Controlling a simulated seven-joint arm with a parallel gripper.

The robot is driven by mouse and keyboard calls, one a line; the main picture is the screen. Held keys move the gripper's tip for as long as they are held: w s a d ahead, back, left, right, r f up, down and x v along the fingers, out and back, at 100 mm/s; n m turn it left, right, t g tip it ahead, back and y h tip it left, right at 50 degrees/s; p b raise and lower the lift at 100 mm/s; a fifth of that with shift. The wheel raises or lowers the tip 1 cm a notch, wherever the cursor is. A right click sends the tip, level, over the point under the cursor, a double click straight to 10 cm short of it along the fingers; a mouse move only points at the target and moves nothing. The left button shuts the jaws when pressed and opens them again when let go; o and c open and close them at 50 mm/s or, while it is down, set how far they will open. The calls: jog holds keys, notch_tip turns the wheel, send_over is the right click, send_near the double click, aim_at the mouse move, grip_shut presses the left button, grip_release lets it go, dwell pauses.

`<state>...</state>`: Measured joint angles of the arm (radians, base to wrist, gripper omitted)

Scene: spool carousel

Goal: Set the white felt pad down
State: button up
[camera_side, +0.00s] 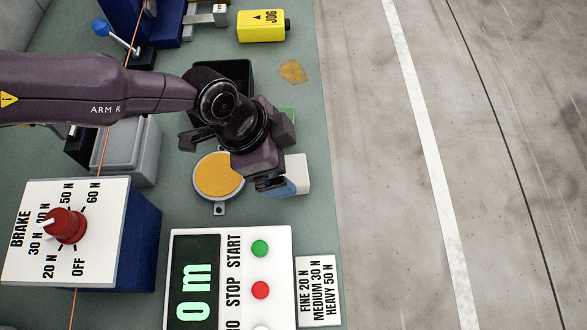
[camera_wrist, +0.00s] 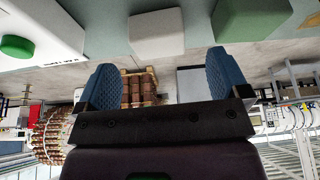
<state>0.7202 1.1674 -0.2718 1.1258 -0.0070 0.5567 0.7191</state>
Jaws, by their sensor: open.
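A plain whitish block, which looks like the white felt pad (camera_wrist: 157,33), rests on the green tabletop beyond my fingertips in the wrist view. In the side view its white end (camera_side: 298,170) shows at the right of my gripper (camera_side: 277,165), which hides the rest. My gripper also shows in the wrist view (camera_wrist: 162,80), with its two blue ribbed fingers spread wide and nothing between them. The pad looks apart from the fingers, though the side view does not show this clearly.
A green block (camera_wrist: 250,18) lies beside the pad. An orange-topped disc (camera_side: 219,175) sits left of my gripper, and the START/STOP panel (camera_side: 275,240) is in front. A dark bin (camera_side: 240,75) stands behind. The bench edge is just right of the pad.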

aim_at(293, 170)
jog(key=x, duration=0.4)
jog(key=shift+s+d+f, duration=0.1)
jog(key=shift+d+f, duration=0.1)
jog(key=shift+f, duration=0.1)
jog(key=c, duration=1.1)
jog(key=shift+o, duration=0.2)
jog(key=shift+r, duration=0.15)
jog(key=shift+r, duration=0.25)
notch_tip(293, 170, up, 2)
jog(key=shift+r, duration=0.2)
jog(key=s+a+r, duration=0.8)
jog(key=a+r, duration=0.2)
jog(key=a, duration=0.1)
jog(key=shift+s+a, duration=0.15)
jog(key=shift+a, duration=0.15)
